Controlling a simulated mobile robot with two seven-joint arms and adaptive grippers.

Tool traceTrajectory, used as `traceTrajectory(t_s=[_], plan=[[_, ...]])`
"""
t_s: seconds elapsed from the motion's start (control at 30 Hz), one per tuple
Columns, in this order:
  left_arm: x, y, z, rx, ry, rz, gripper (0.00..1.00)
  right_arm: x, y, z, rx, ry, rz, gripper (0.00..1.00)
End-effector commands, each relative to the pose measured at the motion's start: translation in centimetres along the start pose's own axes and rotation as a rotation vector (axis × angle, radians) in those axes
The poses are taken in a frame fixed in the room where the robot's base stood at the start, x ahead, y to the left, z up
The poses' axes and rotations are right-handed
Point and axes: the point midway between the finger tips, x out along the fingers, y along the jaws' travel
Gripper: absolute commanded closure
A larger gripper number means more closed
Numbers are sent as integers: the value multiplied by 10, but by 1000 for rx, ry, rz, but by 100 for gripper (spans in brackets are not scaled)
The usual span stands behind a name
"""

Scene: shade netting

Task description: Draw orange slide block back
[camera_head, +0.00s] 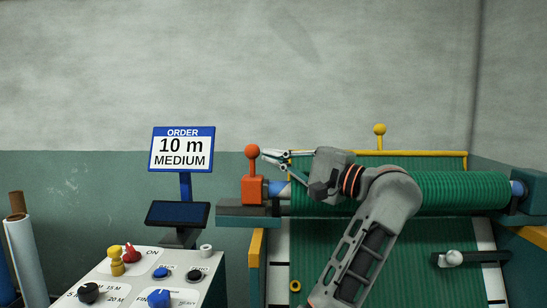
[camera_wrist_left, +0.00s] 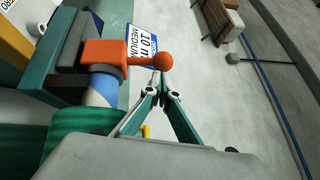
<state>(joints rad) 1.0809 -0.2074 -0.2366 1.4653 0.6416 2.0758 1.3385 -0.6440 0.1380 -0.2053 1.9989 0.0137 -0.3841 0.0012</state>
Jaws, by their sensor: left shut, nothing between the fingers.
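The orange slide block (camera_head: 254,190) sits at the left end of the green netting roll, on a dark rail, with an upright stem and orange ball knob (camera_head: 252,151). In the left wrist view the block (camera_wrist_left: 105,52) and its ball knob (camera_wrist_left: 163,61) show clearly. My left gripper (camera_head: 270,155) is shut and empty, its tips just right of the ball knob. In the left wrist view its fingertips (camera_wrist_left: 158,82) lie close below the knob; I cannot tell whether they touch it. My right gripper is not in view.
The green netting roll (camera_head: 455,190) runs right from the block on a blue core. A yellow bar with a yellow knob (camera_head: 380,130) stands behind. An order sign (camera_head: 182,149) reads 10 m MEDIUM. A control panel (camera_head: 135,285) with knobs stands at the lower left.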

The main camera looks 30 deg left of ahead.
Motion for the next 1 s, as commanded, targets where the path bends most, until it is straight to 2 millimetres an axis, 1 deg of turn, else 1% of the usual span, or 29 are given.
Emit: traceTrajectory(t_s=[0.13,0.3,0.43,0.67,1.0], plan=[[5,2,3,0,-1,1,100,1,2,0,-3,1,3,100],[28,9,17,0,-4,4,100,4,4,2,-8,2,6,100],[39,10,25,0,-3,1,100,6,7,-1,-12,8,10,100],[42,9,28,-1,-2,1,100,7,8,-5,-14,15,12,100],[41,10,28,-1,-3,0,100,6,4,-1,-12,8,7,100]])
